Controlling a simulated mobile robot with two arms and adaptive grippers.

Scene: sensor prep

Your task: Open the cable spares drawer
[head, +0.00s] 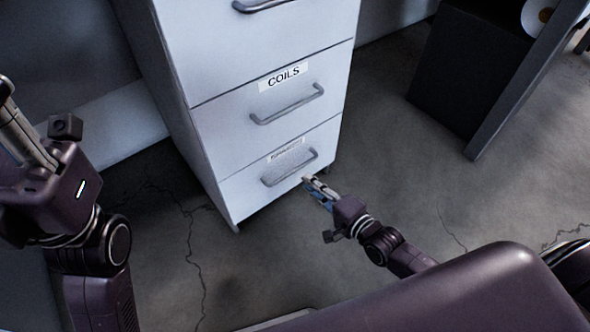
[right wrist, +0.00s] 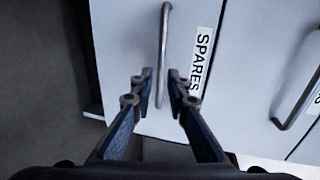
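The spares drawer (head: 290,172) is the bottom drawer of a white cabinet and looks flush with its front. Its label is too blurred to read in the head view, but the right wrist view shows a label reading SPARES (right wrist: 202,58). A grey bar handle (head: 290,167) crosses the drawer; it also shows in the right wrist view (right wrist: 164,45). My right gripper (head: 308,182) is open by the handle's right end. In the right wrist view its fingertips (right wrist: 160,77) lie either side of the bar; contact is unclear. My left gripper (head: 18,132) is partly cut off at the left edge.
The COILS drawer (head: 270,110) sits directly above, shut, with its own handle (head: 288,106). Another drawer (head: 255,45) is above that. A dark box-like unit (head: 465,65) stands at the back right. The cracked grey floor (head: 400,135) right of the cabinet is clear.

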